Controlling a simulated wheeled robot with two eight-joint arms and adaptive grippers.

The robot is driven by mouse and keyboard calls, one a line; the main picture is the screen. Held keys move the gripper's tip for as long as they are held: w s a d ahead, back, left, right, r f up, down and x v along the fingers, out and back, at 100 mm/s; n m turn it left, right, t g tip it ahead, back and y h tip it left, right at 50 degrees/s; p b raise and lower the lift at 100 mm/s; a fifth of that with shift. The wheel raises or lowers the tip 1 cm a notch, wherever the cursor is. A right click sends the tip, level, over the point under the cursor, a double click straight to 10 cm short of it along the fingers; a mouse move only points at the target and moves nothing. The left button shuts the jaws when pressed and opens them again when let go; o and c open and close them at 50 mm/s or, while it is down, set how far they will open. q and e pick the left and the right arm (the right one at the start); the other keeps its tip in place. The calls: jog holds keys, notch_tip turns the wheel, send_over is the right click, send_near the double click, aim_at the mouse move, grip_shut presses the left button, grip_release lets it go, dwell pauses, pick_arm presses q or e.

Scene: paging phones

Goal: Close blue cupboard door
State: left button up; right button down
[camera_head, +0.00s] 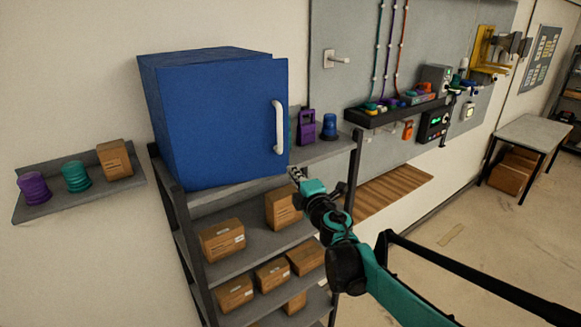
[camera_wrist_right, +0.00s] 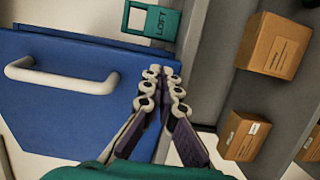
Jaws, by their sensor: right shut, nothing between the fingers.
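The blue cupboard (camera_head: 165,125) stands on the top of a dark shelf rack in the head view. Its blue door (camera_head: 225,120) has a white bar handle (camera_head: 279,127) near the right edge. The door looks near its frame, but whether it is fully closed is unclear. The door (camera_wrist_right: 75,110) and handle (camera_wrist_right: 62,76) also show in the wrist view. My right gripper (camera_head: 296,174) is at the door's lower right corner. Its fingertips (camera_wrist_right: 163,76) are together and empty, beside the door's edge; contact is unclear. My left gripper is out of view.
A teal item labelled LOFT (camera_wrist_right: 152,20) is close beyond the door's edge. A purple device (camera_head: 306,126) and a blue one (camera_head: 329,126) stand right of the cupboard. Cardboard boxes (camera_head: 222,240) fill the lower shelves. A wall shelf (camera_head: 70,205) is at left.

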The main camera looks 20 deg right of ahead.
jog(key=shift+w+a+r, duration=0.15)
jog(key=shift+w+a, duration=0.25)
jog(key=shift+w, duration=0.65)
jog(key=shift+w+d, duration=0.2)
jog(key=shift+w, duration=0.05)
jog(key=shift+a, duration=0.1)
jog(key=shift+n+y, duration=0.5)
jog(key=shift+y, duration=0.3)
jog(key=w, duration=0.2)
jog(key=w+b, duration=0.1)
jog(key=w, duration=0.2)
jog(key=w+b, duration=0.1)
jog(key=w, duration=0.2)
jog(key=shift+a+f, duration=0.25)
jog(key=shift+a, duration=0.05)
jog(key=shift+s+r, duration=0.2)
jog(key=shift+r, duration=0.15)
jog(key=shift+a, duration=0.1)
jog(key=shift+f, duration=0.15)
